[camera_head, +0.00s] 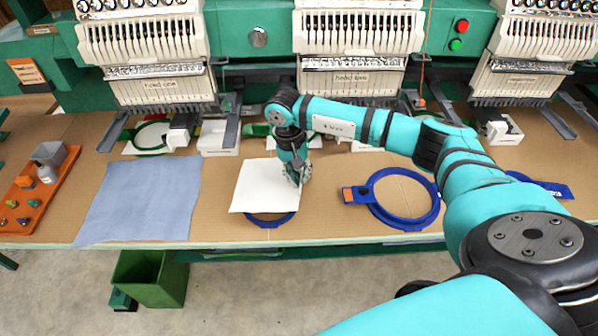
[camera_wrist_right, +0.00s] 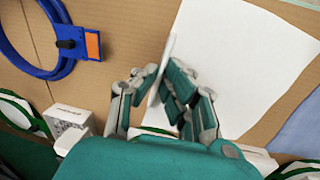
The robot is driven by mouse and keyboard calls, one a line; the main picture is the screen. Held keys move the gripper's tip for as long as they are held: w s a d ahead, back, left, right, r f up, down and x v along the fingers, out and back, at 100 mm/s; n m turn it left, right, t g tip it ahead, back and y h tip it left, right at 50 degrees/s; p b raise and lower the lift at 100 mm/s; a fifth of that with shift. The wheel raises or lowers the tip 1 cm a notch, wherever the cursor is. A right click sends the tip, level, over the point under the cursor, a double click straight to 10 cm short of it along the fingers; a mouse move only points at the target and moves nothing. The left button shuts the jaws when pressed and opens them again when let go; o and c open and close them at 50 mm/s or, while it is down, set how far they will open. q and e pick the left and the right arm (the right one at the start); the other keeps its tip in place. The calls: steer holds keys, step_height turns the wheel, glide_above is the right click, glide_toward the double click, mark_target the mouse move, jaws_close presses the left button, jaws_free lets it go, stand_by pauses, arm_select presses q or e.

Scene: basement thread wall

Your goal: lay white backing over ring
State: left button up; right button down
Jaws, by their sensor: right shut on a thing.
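The white backing (camera_head: 265,187) is a white sheet on the front part of the table, right of the blue cloth. It covers most of a blue ring (camera_head: 268,219), whose front arc shows below the sheet's lower edge. My right gripper (camera_head: 297,177) is shut on the sheet's right edge. In the right wrist view, that edge of the sheet (camera_wrist_right: 240,60) is bent up between the fingers of my right gripper (camera_wrist_right: 165,90). Whether the sheet touches the ring is hard to tell. My left gripper is out of view.
A larger blue hoop (camera_head: 373,208) with an orange tag lies to the right. A blue cloth (camera_head: 145,200) lies to the left, beside an orange tray (camera_head: 35,205). Embroidery heads (camera_head: 357,75) line the back. A green bin (camera_head: 150,278) stands on the floor.

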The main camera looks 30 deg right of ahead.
steer(key=shift+f, duration=0.15)
steer(key=shift+a+f+b, duration=0.1)
steer(key=shift+f+b, duration=0.45)
steer(key=shift+f, duration=0.4)
step_height(320, 180, down, 2)
steer(key=shift+f+b, duration=0.25)
steer(key=shift+b, duration=0.45)
steer(key=shift+f+b, duration=0.45)
steer(key=shift+b, duration=0.1)
steer(key=c, duration=1.4)
jaws_free()
